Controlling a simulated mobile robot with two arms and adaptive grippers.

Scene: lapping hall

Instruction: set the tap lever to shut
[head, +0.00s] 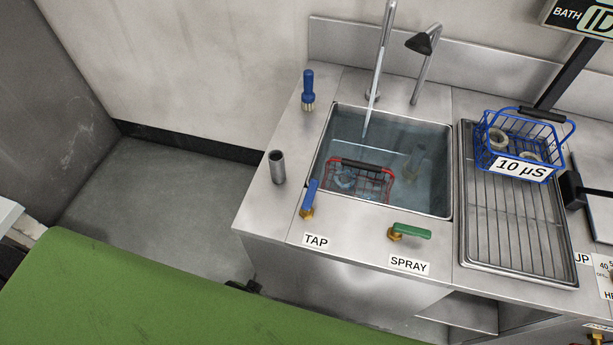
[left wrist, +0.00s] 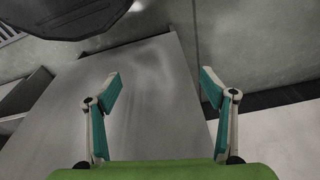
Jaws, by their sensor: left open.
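The blue tap lever (head: 311,193) sits on a brass fitting at the front left of the sink, above the TAP label (head: 316,241). It points away from the front edge, toward the back of the counter. A tall spout (head: 374,82) stands behind the basin, and a thin bright line runs down from it to the water; I cannot tell whether it is flowing water. My left gripper (left wrist: 160,88) is open and empty in the left wrist view, facing a plain grey panel.
A green spray lever (head: 412,231) lies sideways right of the tap lever. A metal cup (head: 277,167) and blue brush (head: 308,88) stand left of the sink. A red basket (head: 359,165) sits in the water. A blue basket (head: 562,158) stands on the drain rack (head: 512,232).

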